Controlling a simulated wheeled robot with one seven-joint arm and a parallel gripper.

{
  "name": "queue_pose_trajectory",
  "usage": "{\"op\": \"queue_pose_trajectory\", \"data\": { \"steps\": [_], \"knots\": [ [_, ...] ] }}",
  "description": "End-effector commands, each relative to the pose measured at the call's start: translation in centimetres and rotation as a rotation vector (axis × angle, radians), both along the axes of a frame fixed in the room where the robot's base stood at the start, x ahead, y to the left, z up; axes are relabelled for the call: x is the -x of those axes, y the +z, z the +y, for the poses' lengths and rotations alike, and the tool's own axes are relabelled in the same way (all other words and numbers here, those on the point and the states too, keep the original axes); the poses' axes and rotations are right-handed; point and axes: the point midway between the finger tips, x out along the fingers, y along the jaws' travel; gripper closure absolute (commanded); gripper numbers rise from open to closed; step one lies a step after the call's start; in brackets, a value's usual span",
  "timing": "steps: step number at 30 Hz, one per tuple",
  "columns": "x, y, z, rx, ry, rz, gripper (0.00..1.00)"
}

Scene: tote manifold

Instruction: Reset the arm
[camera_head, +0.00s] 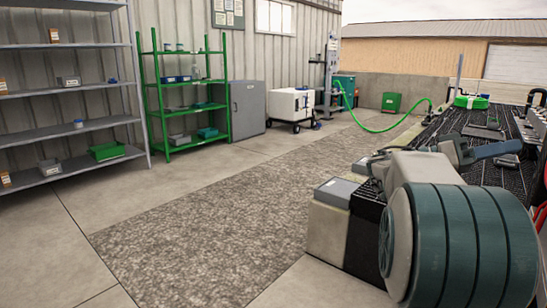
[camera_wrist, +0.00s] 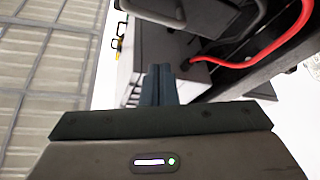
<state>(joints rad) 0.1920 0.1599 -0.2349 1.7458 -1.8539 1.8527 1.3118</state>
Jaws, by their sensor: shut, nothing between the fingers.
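My gripper (camera_wrist: 159,72) shows in the wrist view as two dark blue-grey fingers pressed together, with nothing between them. They point up the picture, past the dark edge of my gripper's body. My own arm fills the lower right of the head view, with large teal and grey links.
In the wrist view, a red hose (camera_wrist: 258,48) and a grey cable run at the upper right, near a grey box-like unit (camera_wrist: 140,45). In the head view, a green shelf rack (camera_head: 183,110), grey shelves (camera_head: 75,92) and a white cart (camera_head: 291,105) line the wall. The floor ahead is clear.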

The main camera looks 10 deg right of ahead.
Motion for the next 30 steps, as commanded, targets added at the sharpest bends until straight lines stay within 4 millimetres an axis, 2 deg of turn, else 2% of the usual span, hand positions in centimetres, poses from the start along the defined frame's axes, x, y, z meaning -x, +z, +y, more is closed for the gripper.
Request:
{"op": "queue_pose_trajectory", "data": {
  "steps": [1, 4, 8, 14, 23, 30],
  "knots": [
    [0.4, 1.3, 0.1, -0.075, 0.010, 0.008, 1.00],
    [1.1, 1.1, 0.3, -0.281, 0.037, 0.042, 1.00],
    [1.9, 0.1, 1.5, -0.560, 0.101, 0.097, 1.00],
    [2.7, -1.8, 5.3, -0.952, 0.250, 0.184, 1.00],
    [3.7, -3.0, 14.5, -1.437, 0.572, 0.299, 1.00],
    [4.7, -1.6, 23.3, -1.720, 0.893, 0.347, 1.00]
  ]
}}
